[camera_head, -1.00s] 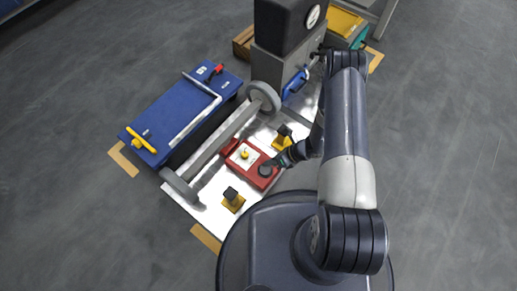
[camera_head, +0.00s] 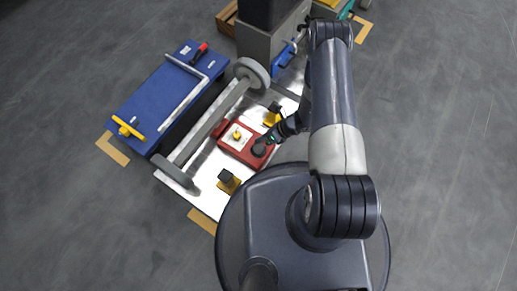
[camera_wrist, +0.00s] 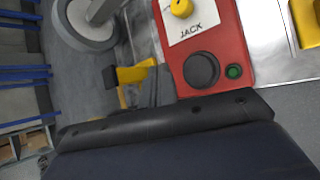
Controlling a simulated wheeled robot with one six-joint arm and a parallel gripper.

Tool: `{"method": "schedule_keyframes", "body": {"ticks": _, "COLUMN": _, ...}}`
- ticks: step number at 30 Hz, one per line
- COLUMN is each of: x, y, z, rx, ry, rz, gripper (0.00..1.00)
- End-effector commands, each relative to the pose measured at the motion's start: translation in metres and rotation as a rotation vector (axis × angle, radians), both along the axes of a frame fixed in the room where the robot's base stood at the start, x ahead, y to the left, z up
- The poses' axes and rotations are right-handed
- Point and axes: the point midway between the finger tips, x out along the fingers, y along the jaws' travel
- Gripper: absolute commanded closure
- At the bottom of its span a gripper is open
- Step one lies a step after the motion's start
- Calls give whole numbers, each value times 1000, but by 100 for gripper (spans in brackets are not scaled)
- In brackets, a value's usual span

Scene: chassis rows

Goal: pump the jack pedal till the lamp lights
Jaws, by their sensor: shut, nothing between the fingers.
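The red jack box (camera_head: 232,150) lies on the pale floor plate in the head view. It carries a white label panel and a yellow knob (camera_head: 237,135). The round black pedal (camera_head: 259,148) is at its end nearest me. In the wrist view the box (camera_wrist: 228,38) shows the word JACK, the black pedal (camera_wrist: 201,70) and a small round green lamp (camera_wrist: 234,71) beside it. The lamp looks green, but I cannot tell if it is lit. My gripper (camera_head: 271,139) is shut and empty, right beside or over the pedal; contact cannot be made out.
A grey axle with wheels (camera_head: 251,72) lies behind the box. A blue cart (camera_head: 165,95) stands left. Yellow-and-black blocks (camera_head: 228,182) sit on the plate (camera_head: 200,195). A grey cabinet (camera_head: 265,42) stands at the back. The floor to the right is clear.

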Motion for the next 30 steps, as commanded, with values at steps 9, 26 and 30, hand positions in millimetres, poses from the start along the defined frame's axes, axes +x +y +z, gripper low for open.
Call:
{"method": "schedule_keyframes", "body": {"ticks": 9, "x": 0, "y": 0, "z": -52, "rx": 0, "ry": 0, "rz": 0, "gripper": 100}}
{"method": "schedule_keyframes", "body": {"ticks": 26, "x": 0, "y": 0, "z": -64, "rx": 0, "ry": 0, "rz": 0, "gripper": 100}}
{"method": "schedule_keyframes", "body": {"ticks": 30, "x": 0, "y": 0, "z": -64, "rx": 0, "ry": 0, "rz": 0, "gripper": 100}}
